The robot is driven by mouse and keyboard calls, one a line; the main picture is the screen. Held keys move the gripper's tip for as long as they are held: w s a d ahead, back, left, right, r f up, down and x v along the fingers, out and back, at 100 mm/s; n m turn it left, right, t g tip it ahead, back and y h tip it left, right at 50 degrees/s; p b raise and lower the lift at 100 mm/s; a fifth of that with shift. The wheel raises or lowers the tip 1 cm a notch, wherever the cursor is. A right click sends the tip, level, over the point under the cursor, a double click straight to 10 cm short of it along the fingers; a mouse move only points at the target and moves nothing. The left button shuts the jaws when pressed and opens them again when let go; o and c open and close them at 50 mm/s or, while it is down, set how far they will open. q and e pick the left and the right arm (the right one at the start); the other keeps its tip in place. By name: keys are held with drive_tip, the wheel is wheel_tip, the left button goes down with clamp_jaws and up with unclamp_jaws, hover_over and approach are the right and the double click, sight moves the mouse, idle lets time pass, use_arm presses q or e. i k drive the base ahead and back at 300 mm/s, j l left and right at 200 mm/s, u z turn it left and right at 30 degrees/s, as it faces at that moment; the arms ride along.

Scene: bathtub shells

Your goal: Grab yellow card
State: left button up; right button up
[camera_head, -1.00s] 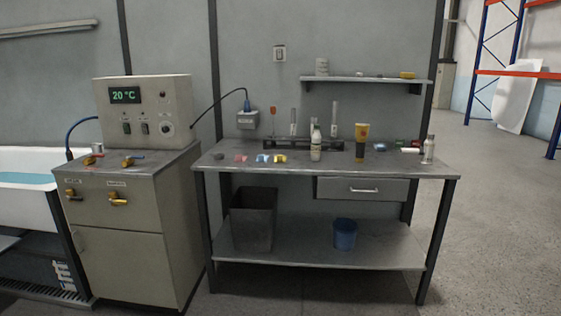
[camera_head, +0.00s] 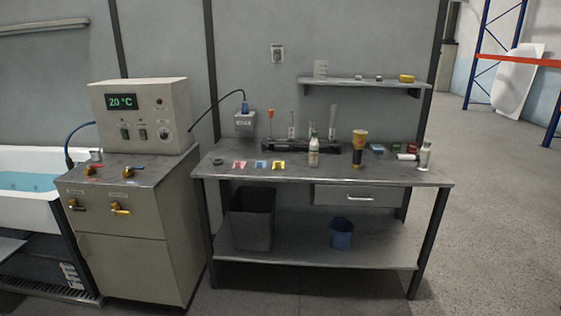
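A small yellow card (camera_head: 279,165) lies on the grey workbench top (camera_head: 340,174), left of the middle. A blue card (camera_head: 261,164) and a pink-red card (camera_head: 240,164) lie in a row to its left. A white bottle (camera_head: 314,152) stands to the right of the yellow card. Neither of my grippers shows in the head view.
A control cabinet (camera_head: 125,240) with a temperature display stands left of the bench, beside a bathtub (camera_head: 30,220). A yellow-and-black container (camera_head: 359,145) and a clear bottle (camera_head: 425,157) stand on the bench. A bin (camera_head: 252,220) and blue bucket (camera_head: 341,234) are below. Floor at right is clear.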

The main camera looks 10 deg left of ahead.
sight(279, 162)
drive_tip(key=i+j, duration=0.1)
drive_tip(key=i, duration=0.35)
drive_tip(key=i+j+z, duration=0.15)
drive_tip(key=i, duration=0.3)
drive_tip(key=i+j, duration=0.15)
drive_tip(key=i, duration=0.25)
drive_tip(key=z, duration=0.05)
